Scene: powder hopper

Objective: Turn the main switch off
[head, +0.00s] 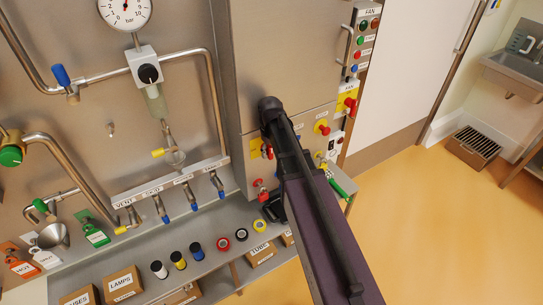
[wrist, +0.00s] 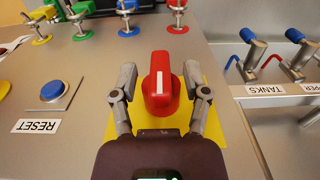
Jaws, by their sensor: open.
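The main switch, a red rotary knob (wrist: 160,88) with a white mark, stands on a yellow plate (wrist: 208,152) in the wrist view. Its mark runs up and down in that picture. My gripper (wrist: 160,76) is open, with one finger on each side of the knob. A gap shows between each finger and the knob. In the head view the yellow plate (head: 255,148) and part of the red knob (head: 268,152) show just left of my dark arm. The arm hides most of my gripper there.
A blue RESET button (wrist: 54,91) sits left of the switch in the wrist view. TANKS levers (wrist: 252,55) stand to the right. In the head view, red mushroom buttons (head: 322,127) lie right of my arm.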

